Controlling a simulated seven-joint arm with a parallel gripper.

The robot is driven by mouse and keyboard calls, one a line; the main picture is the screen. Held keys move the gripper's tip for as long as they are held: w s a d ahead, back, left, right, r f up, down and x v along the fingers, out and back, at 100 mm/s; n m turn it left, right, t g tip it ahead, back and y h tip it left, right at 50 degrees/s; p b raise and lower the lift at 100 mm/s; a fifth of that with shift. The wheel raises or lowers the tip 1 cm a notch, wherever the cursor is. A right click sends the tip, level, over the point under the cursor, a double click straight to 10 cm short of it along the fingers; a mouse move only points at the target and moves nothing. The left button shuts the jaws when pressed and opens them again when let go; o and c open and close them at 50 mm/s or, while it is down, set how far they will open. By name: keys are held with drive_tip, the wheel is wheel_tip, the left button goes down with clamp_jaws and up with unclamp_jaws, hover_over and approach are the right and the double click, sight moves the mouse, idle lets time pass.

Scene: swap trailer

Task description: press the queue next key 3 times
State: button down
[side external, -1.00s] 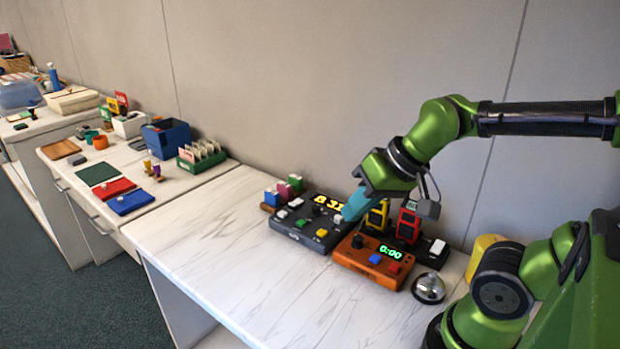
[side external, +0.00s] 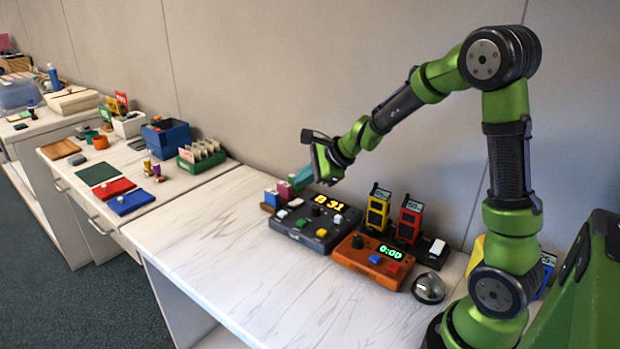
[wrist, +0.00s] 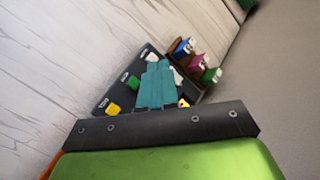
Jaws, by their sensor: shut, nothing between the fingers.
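The queue box (side external: 312,240) is a dark grey control box on the white counter with a yellow lit display (side external: 328,203) that seems to read B 31. On its top are a green key (side external: 301,223), a yellow key (side external: 321,233), white keys (side external: 282,214) and a dark knob (side external: 318,210). The key labels are too small to read, so I cannot tell which is next. My gripper (side external: 300,179) has shut teal fingers and hangs above the box's back left part. In the wrist view the fingers (wrist: 153,62) cover part of the box (wrist: 107,98), beside the green key (wrist: 132,82).
An orange timer box (side external: 352,262) showing 0:00 stands right of the queue box. Behind it are yellow (side external: 378,211) and red (side external: 410,220) handheld devices. A bell (side external: 429,288) is in front right. A rack with coloured blocks (side external: 272,198) stands at the left. The counter's left front is clear.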

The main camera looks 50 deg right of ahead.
sight(305, 223)
drive_tip(key=shift+f, duration=0.15)
drive_tip(key=shift+f, duration=4.3)
drive_tip(key=shift+f, duration=0.1)
drive_tip(key=shift+f, duration=0.3)
drive_tip(key=shift+f, duration=0.55)
drive_tip(key=shift+r, duration=1)
drive_tip(key=shift+r, duration=2.5)
